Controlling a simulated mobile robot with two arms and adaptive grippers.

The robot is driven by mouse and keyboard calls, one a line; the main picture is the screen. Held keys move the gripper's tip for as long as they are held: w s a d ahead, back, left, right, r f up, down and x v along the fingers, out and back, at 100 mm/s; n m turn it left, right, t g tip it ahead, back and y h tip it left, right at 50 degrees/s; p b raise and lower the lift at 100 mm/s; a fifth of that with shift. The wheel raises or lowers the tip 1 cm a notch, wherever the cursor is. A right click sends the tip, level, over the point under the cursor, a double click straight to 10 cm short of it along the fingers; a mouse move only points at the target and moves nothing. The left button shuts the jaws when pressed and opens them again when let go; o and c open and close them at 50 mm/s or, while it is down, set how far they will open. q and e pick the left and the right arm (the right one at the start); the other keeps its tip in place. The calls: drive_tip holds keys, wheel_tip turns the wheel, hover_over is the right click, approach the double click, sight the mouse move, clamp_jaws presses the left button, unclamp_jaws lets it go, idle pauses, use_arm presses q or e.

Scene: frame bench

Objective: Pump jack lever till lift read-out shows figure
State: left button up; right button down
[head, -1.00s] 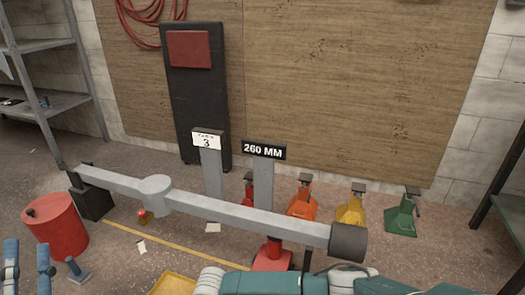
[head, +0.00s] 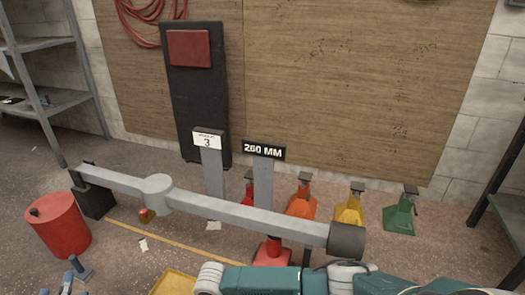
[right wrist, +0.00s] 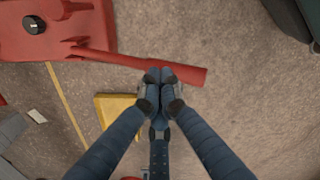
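The lift read-out (head: 264,150) shows 260 MM on a grey post. A white card (head: 207,140) beside it shows a 3; its small upper line is too small to read. The red jack (head: 270,252) stands under the long grey beam and also shows in the right wrist view (right wrist: 85,28). Its red lever (right wrist: 186,73) runs to the right there. My right gripper (right wrist: 160,75) has its fingertips together, overlapping the lever near its end; contact is unclear. In the head view its fingers are hidden. My left gripper (head: 68,280) is partly cut off at bottom left, fingers apart and empty.
The grey beam (head: 250,216) spans from a dark block (head: 93,203) to a dark cylinder (head: 347,242). A red drum (head: 58,226) stands at left. Orange, yellow and green stands (head: 399,215) line the back. A yellow tray (head: 174,284) lies at the front.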

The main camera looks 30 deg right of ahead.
drive_tip(key=shift+r+p, duration=0.9)
use_arm(q)
drive_tip(key=s+a+f+g+y, duration=0.1)
drive_tip(key=f+g, duration=0.4)
drive_tip(key=f, duration=0.5)
drive_tip(key=s+a, duration=0.1)
drive_tip(key=s, duration=0.1)
drive_tip(key=shift+s+a+f+y, duration=0.2)
drive_tip(key=shift+s+f+y, duration=0.1)
drive_tip(key=shift+s+f, duration=0.1)
